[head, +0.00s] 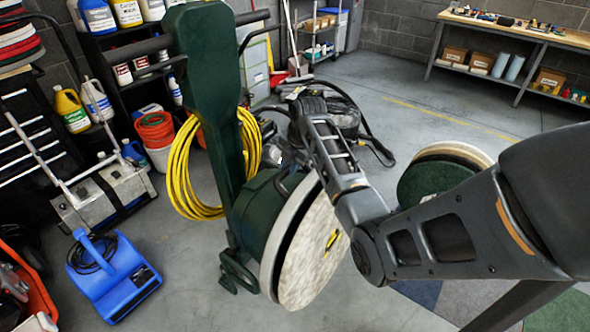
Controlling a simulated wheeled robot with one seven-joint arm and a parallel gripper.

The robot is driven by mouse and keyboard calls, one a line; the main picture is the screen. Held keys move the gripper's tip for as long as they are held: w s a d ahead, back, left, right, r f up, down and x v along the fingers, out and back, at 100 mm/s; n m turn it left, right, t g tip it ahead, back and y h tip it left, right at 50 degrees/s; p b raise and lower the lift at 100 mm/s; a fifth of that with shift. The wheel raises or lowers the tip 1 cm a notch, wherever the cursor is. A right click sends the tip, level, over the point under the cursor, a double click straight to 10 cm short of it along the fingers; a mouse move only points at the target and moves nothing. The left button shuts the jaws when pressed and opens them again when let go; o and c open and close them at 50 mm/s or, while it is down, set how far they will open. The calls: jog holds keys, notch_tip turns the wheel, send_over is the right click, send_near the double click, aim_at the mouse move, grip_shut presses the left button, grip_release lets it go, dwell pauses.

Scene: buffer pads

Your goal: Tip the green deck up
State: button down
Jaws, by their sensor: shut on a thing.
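The green deck (256,220) is the round base of an upright floor machine with a tall dark green column (208,90). It stands tipped on edge, so the pale round pad (308,258) on its underside faces right and toward me, with a small yellow mark near its middle. My arm reaches in from the right and bends down behind the deck's upper edge. My gripper (284,166) is there, shut by the dark handle (289,185) on the deck. My arm and the deck hide most of the fingers.
A yellow cable coil (182,175) hangs by the column. A black vacuum (335,112) is behind my arm. A round green piece with a cream rim (425,178) is at right.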

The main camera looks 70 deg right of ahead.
jog(key=c, duration=0.9)
grip_release()
jog(key=shift+s+r, duration=0.1)
jog(key=v, duration=0.7)
jog(key=shift+r, duration=0.35)
jog(key=shift+s+a, duration=0.1)
